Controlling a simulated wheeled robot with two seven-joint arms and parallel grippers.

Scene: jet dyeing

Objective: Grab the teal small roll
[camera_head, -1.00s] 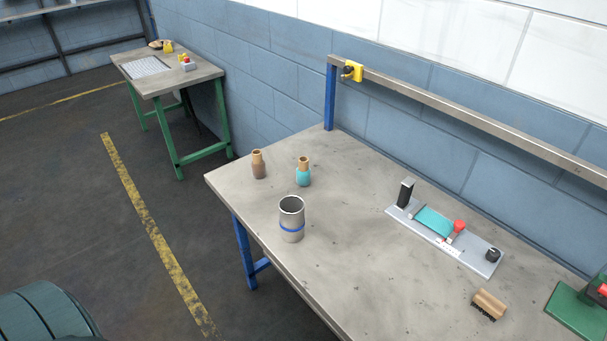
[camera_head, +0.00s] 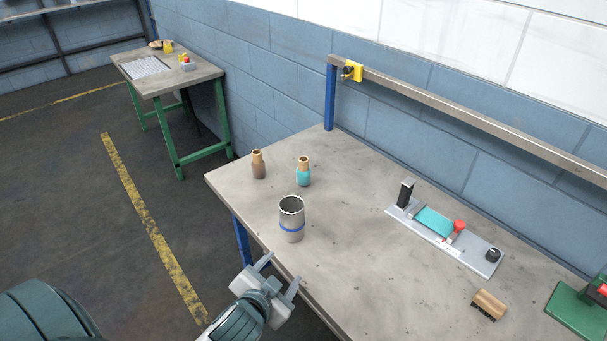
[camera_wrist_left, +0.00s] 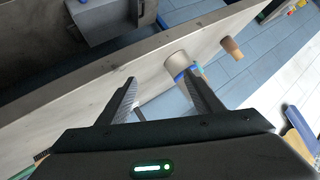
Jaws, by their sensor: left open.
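The teal small roll (camera_head: 303,174) stands upright on the workbench, with a tan core showing at its top. A brown small roll (camera_head: 257,165) stands to its left. A metal cup (camera_head: 291,220) with a blue band stands in front of the teal roll. My left gripper (camera_head: 281,271) is open and empty at the bench's front edge, nearer than the cup and apart from it. The left wrist view shows its two spread fingers (camera_wrist_left: 160,92), with the cup (camera_wrist_left: 178,62) beyond them and the brown roll (camera_wrist_left: 231,48) farther off. The teal roll is mostly hidden behind the cup there.
On the workbench (camera_head: 350,290), a grey device with a teal strip (camera_head: 436,222), a brush (camera_head: 489,304) and a green machine (camera_head: 577,311) stand to the right. A rail (camera_head: 450,108) runs along the back. The bench middle is clear.

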